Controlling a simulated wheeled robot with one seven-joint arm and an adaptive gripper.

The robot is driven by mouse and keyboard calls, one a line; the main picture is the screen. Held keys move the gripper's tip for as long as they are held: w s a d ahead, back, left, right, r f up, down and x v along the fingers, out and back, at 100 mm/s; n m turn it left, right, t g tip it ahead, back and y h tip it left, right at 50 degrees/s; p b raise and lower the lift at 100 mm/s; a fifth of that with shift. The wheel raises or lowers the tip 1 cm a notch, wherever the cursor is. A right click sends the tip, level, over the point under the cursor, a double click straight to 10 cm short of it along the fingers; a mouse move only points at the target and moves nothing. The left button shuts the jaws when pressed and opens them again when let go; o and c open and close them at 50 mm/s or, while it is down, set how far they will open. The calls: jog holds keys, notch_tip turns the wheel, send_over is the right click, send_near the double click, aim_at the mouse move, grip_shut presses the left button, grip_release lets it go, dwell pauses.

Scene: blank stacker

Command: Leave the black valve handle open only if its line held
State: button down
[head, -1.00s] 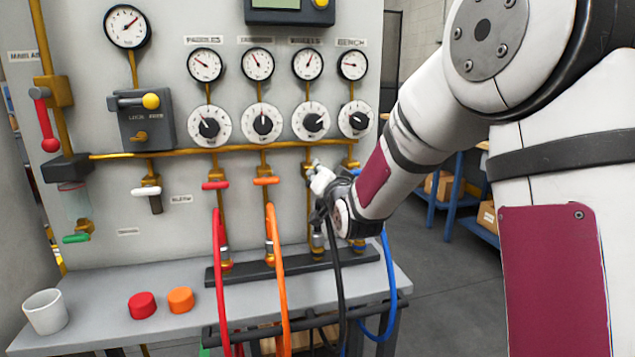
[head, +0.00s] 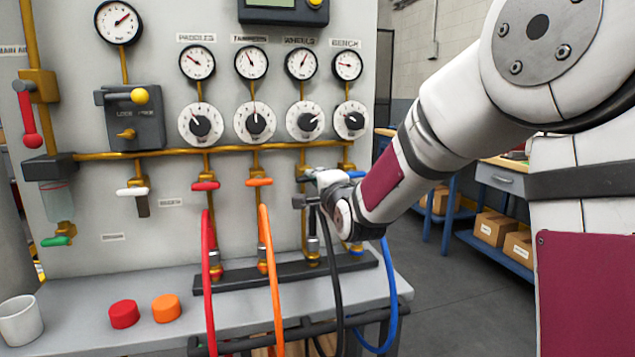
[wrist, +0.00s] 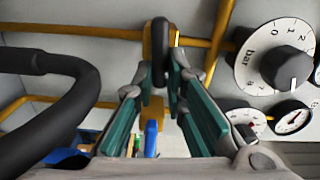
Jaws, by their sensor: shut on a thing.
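The black valve handle (wrist: 160,40) shows in the wrist view as a rounded black bar between my fingertips. My gripper (wrist: 163,72) is shut on it, its teal finger pads on either side. In the head view my gripper (head: 312,188) is at the third line, the one with the black hose (head: 336,280), and hides the handle there. Whether the handle stands along or across its pipe I cannot tell. The third gauge (head: 302,62), labelled WHEELS, has its needle pointing up and to the right. Its regulator dial (head: 305,121) is below.
A red handle (head: 206,186) and an orange handle (head: 259,182) sit left of my gripper, with red (head: 208,260) and orange (head: 270,260) hoses below. A blue hose (head: 388,290) hangs on the right. Two caps and a white cup (head: 20,320) stand on the bench.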

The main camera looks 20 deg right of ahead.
jog(key=shift+w+d+r+m, duration=0.1)
jog(key=shift+d+m, duration=0.05)
jog(key=shift+m, duration=0.45)
jog(key=c, duration=1.6)
grip_release()
jog(key=shift+c, duration=0.2)
jog(key=shift+f, duration=0.2)
jog(key=s, duration=1.2)
